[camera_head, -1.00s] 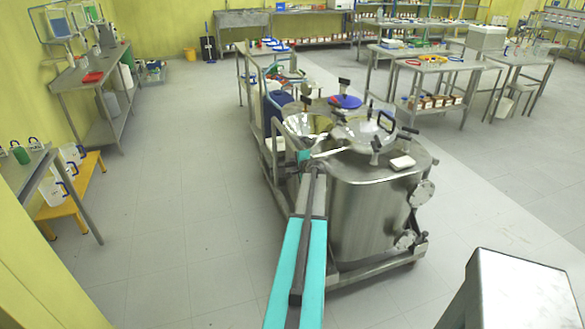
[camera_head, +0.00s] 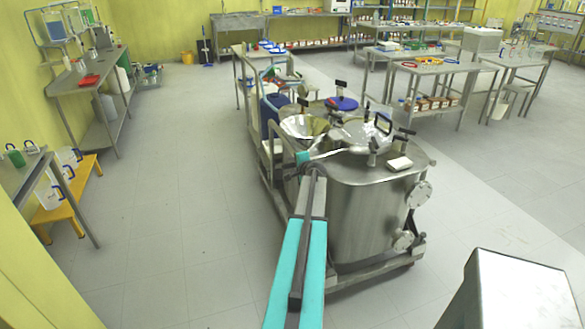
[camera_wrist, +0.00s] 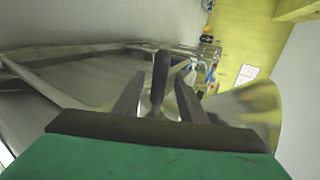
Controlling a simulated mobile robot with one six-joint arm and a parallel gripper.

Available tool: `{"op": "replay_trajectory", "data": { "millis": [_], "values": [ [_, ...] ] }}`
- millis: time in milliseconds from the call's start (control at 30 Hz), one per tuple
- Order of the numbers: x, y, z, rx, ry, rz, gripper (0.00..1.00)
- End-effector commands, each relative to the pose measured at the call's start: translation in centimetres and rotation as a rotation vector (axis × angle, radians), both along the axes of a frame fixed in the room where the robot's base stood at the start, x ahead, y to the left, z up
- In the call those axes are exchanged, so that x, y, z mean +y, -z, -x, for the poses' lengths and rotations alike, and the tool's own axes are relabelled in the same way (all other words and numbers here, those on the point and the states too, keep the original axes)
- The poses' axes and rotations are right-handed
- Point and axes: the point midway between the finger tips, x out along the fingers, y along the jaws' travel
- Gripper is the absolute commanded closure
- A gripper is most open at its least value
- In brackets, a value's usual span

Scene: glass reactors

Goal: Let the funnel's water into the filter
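The funnel (camera_head: 298,126) is a shiny steel bowl at the rear left of the big steel vessel, which seems to be the filter (camera_head: 365,215). A curved, yellow-reflecting steel surface, likely the funnel (camera_wrist: 262,105), is at the right in the wrist view. My gripper (camera_head: 303,158) is at the vessel's left side, just below and in front of the funnel. In the wrist view its two fingers (camera_wrist: 158,90) are apart, with a dark upright handle (camera_wrist: 160,70) between them and gaps showing on both sides. The handle is hidden in the head view. I cannot see any water clearly.
The vessel stands on a wheeled steel frame (camera_head: 375,278). A yellow bench (camera_head: 65,205) is at the left. The floor between is clear.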

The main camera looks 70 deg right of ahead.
Motion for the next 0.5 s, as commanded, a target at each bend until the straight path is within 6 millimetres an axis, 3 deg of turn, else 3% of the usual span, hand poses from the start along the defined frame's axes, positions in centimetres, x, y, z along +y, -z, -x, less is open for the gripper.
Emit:
{"op": "replay_trajectory", "data": {
  "millis": [500],
  "values": [
    [3.8, -2.4, 3.5, 0.000, 0.000, 0.000, 0.62]
  ]
}}
